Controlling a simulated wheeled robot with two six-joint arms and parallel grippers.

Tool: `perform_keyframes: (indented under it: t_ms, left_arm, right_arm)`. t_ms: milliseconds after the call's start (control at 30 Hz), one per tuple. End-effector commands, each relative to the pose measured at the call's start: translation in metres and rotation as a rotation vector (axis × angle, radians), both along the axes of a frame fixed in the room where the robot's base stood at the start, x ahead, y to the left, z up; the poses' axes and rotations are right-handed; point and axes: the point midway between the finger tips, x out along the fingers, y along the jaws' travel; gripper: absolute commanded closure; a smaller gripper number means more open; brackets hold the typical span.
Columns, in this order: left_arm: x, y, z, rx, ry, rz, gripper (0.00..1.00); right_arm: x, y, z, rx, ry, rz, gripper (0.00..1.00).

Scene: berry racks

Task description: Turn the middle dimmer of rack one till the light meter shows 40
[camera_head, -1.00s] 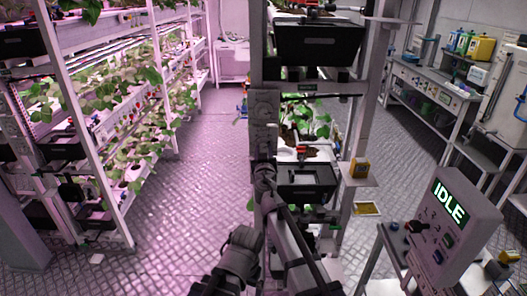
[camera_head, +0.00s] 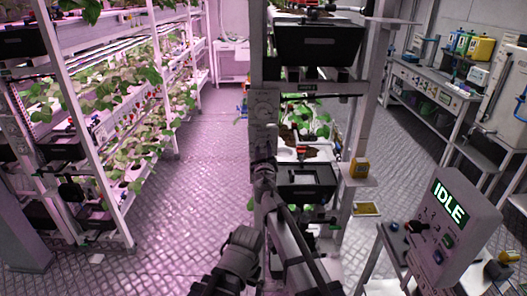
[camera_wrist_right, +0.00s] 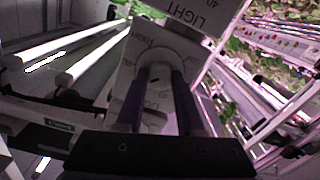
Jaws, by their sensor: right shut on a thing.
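The rack's pale upright panel (camera_head: 264,108) stands at the middle of the head view, with round dials down its face. My right gripper (camera_head: 265,168) is at the lower part of this panel. In the right wrist view, its two dark fingers (camera_wrist_right: 157,75) are shut on a dimmer knob against a pale plate. The fingers mostly hide the knob and its mark. A white label (camera_wrist_right: 187,15) above reads LIGHT, with 40 at its edge, tilted. A small yellow device (camera_head: 360,167), perhaps the light meter, sits on a side shelf; its reading is too small to read.
A grey control box (camera_head: 450,225) showing IDLE stands at the lower right. Black trays (camera_head: 318,45) and plants fill the rack behind the panel. A long planted rack (camera_head: 115,205) stands left, with open metal floor (camera_head: 190,200) between. A workbench (camera_head: 430,85) is at the right.

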Motion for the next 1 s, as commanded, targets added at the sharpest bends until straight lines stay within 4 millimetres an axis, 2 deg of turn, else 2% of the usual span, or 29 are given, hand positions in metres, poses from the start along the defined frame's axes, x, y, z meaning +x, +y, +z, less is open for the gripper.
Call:
perform_keyframes:
  t_ms: [1000]
  left_arm:
    - [0.0000, 0.0000, 0.0036, 0.000, 0.000, 0.000, 0.00]
  right_arm:
    - [-0.0006, 0.0019, -0.0004, -0.955, 0.000, 0.001, 1.00]
